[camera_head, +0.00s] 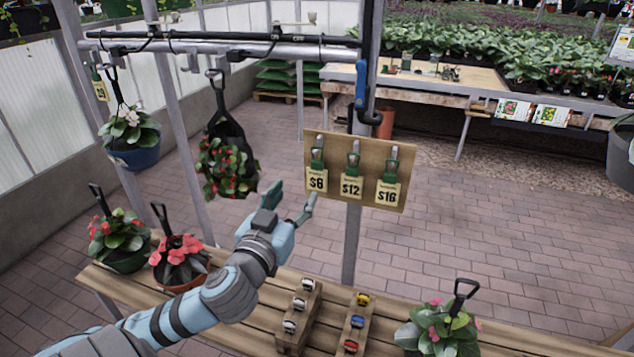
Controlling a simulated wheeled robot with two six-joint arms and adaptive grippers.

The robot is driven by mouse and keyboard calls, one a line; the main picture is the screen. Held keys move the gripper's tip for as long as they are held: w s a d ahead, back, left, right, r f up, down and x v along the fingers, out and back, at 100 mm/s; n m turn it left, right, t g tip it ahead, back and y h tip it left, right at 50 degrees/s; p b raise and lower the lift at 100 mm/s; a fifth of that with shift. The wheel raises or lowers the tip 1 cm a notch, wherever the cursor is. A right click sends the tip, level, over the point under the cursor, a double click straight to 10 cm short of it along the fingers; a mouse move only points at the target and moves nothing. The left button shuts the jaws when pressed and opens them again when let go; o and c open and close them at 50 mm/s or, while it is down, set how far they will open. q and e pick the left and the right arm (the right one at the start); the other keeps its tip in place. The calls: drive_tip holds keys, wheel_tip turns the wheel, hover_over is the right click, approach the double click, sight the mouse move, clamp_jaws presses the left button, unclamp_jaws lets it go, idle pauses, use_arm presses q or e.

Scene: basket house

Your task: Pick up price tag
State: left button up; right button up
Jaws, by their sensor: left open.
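Three price tags hang from green clips on a wooden board in the head view: a $6 tag (317,181), a $12 tag (351,186) and a $16 tag (387,193). The board (331,153) is fixed by a grey post. My left gripper (296,190) is open and empty, at the picture's lower left of the $6 tag, its fingers pointing up toward the board. A gap shows between fingers and tag; the depth is hard to judge. Another tag (100,91) hangs at the far left on the rail. My right gripper is not in view.
A hanging basket with red flowers (226,168) is left of my gripper. A wooden slatted table (258,335) below carries potted plants and two wooden blocks with small knobs (302,305) (356,321). A post (352,245) stands below the board. The brick floor behind is open.

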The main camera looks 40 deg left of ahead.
sight(317, 160)
use_arm(q)
drive_tip(key=b+x, duration=0.1)
drive_tip(key=x, duration=1.2)
drive_tip(key=shift+w+a, duration=0.15)
drive_tip(key=shift+a, duration=0.1)
drive_tip(key=shift+w+f, duration=0.15)
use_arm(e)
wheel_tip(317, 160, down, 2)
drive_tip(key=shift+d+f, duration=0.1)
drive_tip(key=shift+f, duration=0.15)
use_arm(q)
drive_tip(key=c, duration=1)
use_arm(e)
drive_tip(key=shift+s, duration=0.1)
